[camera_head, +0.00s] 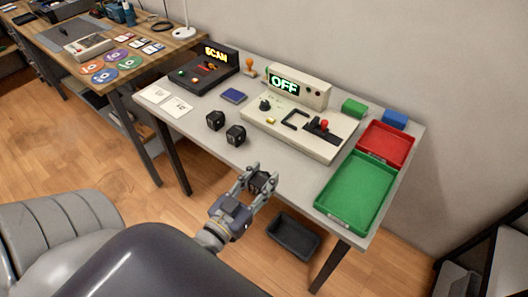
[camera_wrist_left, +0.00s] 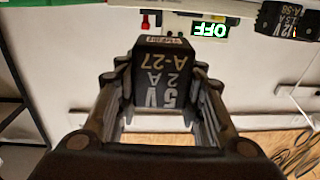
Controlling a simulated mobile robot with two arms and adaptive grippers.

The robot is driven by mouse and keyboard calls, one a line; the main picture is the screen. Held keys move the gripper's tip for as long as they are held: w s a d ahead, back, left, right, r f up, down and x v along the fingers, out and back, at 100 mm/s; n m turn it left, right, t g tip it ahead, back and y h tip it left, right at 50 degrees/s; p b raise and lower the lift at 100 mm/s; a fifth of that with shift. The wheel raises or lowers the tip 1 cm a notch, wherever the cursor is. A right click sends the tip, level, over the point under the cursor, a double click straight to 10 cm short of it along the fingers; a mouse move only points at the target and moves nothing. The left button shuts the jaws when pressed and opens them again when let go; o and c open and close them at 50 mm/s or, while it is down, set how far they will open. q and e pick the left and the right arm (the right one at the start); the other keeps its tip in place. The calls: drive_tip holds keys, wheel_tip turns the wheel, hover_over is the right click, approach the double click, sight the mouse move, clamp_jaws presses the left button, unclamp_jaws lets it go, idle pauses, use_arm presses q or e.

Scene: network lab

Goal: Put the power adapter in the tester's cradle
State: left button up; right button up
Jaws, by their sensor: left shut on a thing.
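My left gripper (camera_head: 262,178) is shut on a black power adapter (camera_head: 260,185), held in front of the table's near edge. In the left wrist view the held adapter (camera_wrist_left: 162,85) sits between both fingers and its label reads 5V 2A A-27, upside down. The beige tester (camera_head: 330,140) stands on the table beyond it, with a green OFF display (camera_head: 284,85), a black bracket-shaped cradle (camera_head: 293,119) that looks empty, and a red-knobbed lever (camera_head: 323,126). My right gripper is not in view.
Two other black adapters stand on the table, one nearer (camera_head: 236,135) and one farther (camera_head: 215,120). A green tray (camera_head: 356,190) and a red tray (camera_head: 386,146) lie at the right. A SCAN device (camera_head: 205,72) stands at the left. The front middle of the table is clear.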

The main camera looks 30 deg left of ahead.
use_arm(q)
drive_tip(key=w+a, duration=0.2)
drive_tip(key=w, duration=0.1)
drive_tip(key=w+a, duration=0.2)
drive_tip(key=w, duration=0.2)
drive_tip(key=w+a+f, duration=0.1)
drive_tip(key=w+a, duration=0.1)
drive_tip(key=w, duration=0.2)
drive_tip(key=shift+w+a, duration=0.25)
drive_tip(key=shift+a, duration=0.15)
drive_tip(key=shift+w+a, duration=0.35)
drive_tip(key=shift+w, duration=0.15)
wheel_tip(320, 180, down, 3)
drive_tip(key=shift+w+r, duration=0.1)
drive_tip(key=shift+r, duration=0.05)
drive_tip(key=shift+f, duration=0.3)
drive_tip(key=shift+f, duration=0.1)
drive_tip(key=shift+f, duration=0.2)
drive_tip(key=o, duration=1.3)
drive_tip(key=shift+c, duration=0.2)
